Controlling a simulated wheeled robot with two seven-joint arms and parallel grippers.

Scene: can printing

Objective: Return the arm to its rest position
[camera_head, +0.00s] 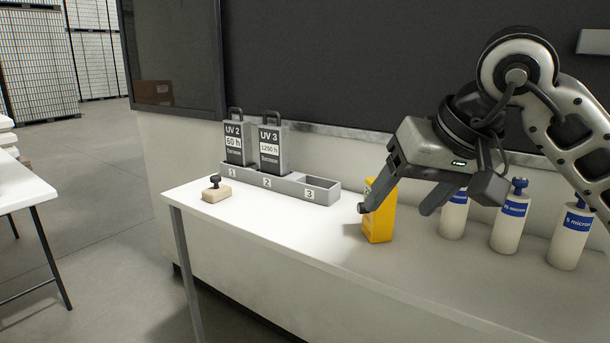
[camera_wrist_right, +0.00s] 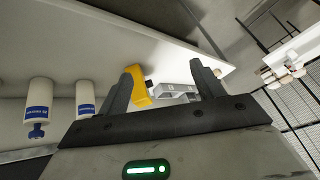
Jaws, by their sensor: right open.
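My right gripper (camera_head: 402,207) is open and hangs over the white table, in front of the white bottles. One finger overlaps the yellow box (camera_head: 380,222) in the head view; I cannot tell whether they touch. In the right wrist view both fingers of the right gripper (camera_wrist_right: 166,82) are spread apart with nothing gripped between them. The yellow box (camera_wrist_right: 137,86) shows there beside the left finger, partly hidden by it. My left gripper is not in view.
A grey rack (camera_head: 289,189) with numbered slots holds the UV 2 (camera_head: 236,144) and UV 3 (camera_head: 270,149) cartridges; slot 3 is empty. A stamp (camera_head: 216,190) sits at the table's left. White bottles (camera_head: 510,224) stand at right. A dark panel (camera_head: 330,60) rises behind the table.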

